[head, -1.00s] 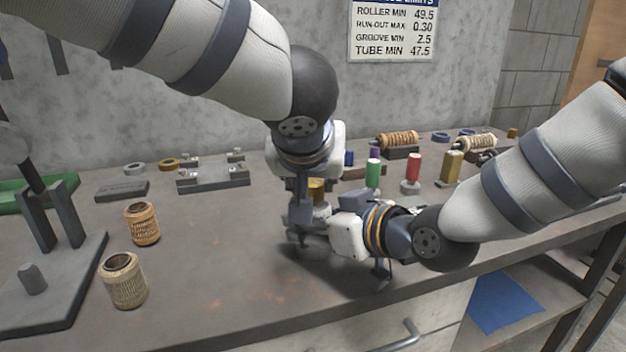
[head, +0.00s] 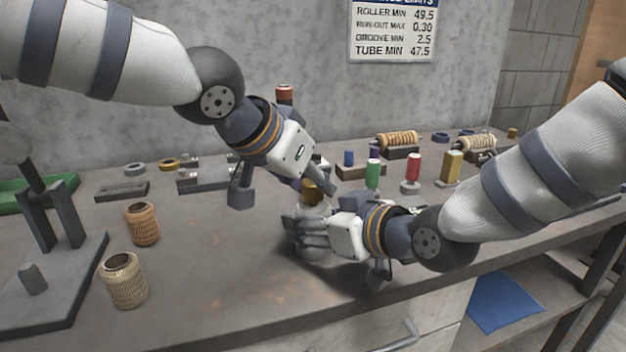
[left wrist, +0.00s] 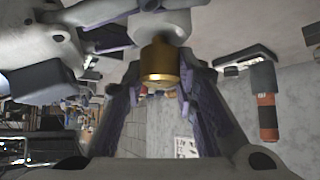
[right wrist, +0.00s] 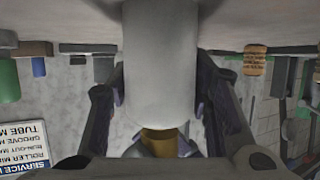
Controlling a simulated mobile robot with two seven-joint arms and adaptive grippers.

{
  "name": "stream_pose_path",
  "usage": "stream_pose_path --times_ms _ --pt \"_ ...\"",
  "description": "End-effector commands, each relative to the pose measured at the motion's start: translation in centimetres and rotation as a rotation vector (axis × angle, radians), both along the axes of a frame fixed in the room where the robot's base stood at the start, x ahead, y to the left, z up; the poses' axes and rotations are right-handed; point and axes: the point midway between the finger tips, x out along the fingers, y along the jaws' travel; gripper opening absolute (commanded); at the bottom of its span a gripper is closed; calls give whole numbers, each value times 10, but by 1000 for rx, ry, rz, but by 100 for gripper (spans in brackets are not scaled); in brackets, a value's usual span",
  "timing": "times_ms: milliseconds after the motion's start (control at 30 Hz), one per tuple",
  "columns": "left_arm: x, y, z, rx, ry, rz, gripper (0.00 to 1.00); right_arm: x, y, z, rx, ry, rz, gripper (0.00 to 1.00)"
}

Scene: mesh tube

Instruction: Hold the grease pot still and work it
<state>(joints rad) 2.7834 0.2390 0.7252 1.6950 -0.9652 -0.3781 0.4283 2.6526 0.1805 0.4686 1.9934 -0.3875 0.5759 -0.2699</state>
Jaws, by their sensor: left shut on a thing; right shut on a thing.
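The grease pot is a pale cylinder with a brass cap. In the head view the pot (head: 313,212) stands mid-bench, mostly hidden by my grippers, with the cap (head: 311,193) on top. My left gripper (head: 315,184) comes in tilted from the upper left and is shut on the cap. In the left wrist view the cap (left wrist: 160,66) lies between its fingers. My right gripper (head: 310,228) comes in low from the right and is shut on the pot body. In the right wrist view the pale body (right wrist: 160,65) fills the space between the fingers, with the cap (right wrist: 160,140) beyond.
Two ribbed rollers (head: 142,223) (head: 124,281) and a grey stand (head: 62,275) are at the left. Green (head: 373,173) and red (head: 413,167) cylinders and a brass block (head: 452,166) stand behind to the right. The bench front at left centre is clear.

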Motion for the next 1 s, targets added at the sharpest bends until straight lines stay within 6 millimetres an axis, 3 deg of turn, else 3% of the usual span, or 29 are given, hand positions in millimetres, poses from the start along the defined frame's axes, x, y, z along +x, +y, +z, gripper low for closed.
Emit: stream_pose_path --times_ms 1000 --pt "1 0 -1 1 0 -908 0 0 0 -1 -1 1 -1 7"
